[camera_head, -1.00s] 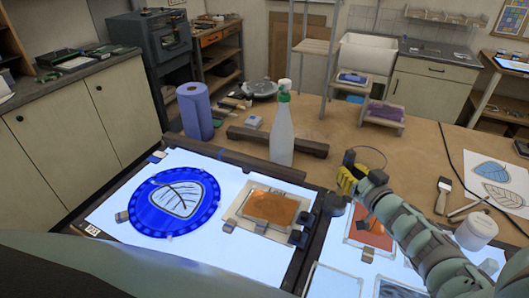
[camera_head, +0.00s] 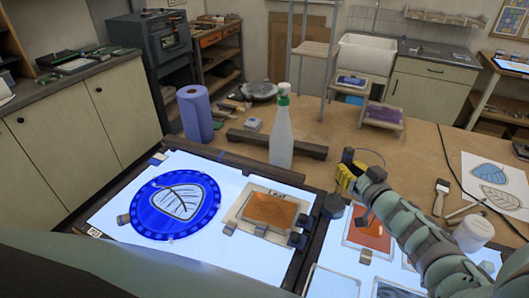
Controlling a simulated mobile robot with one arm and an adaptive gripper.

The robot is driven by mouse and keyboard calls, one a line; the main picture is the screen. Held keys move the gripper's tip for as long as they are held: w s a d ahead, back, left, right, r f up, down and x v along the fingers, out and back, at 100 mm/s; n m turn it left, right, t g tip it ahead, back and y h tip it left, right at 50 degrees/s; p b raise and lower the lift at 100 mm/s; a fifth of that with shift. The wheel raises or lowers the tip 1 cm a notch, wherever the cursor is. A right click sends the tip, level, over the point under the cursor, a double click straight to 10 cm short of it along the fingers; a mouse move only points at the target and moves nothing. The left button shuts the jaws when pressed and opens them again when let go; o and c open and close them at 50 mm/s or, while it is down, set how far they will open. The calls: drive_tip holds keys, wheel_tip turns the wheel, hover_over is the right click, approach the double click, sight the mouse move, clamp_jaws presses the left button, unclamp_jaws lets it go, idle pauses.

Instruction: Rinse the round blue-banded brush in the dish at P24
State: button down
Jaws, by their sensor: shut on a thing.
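My gripper (camera_head: 347,177), with yellow parts at its end, reaches in from the lower right over the bench, just beyond the light table's right part. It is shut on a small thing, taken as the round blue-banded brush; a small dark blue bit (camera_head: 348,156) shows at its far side. The gripper hides most of the held thing, and its tip cannot be made out. A thin round rim (camera_head: 383,158), perhaps that of a clear dish, shows just behind the gripper. I cannot tell whether the brush is inside it or above it. No P24 label is readable.
A green-topped spray bottle (camera_head: 281,138) stands left of the gripper, near a dark wooden bar (camera_head: 250,137). A blue glass disc (camera_head: 150,212) lies on the light table. A flat brush (camera_head: 440,196) and a white jar (camera_head: 474,233) are to the right.

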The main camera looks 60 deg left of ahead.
sight(354, 149)
drive_tip(key=shift+a+r+p, duration=0.1)
drive_tip(key=shift+r+p, duration=0.5)
drive_tip(key=shift+r, duration=0.35)
drive_tip(key=shift+w+r+p, duration=0.1)
drive_tip(key=shift+r+p, duration=1.85)
drive_tip(key=shift+r, duration=0.25)
drive_tip(key=shift+r, duration=0.1)
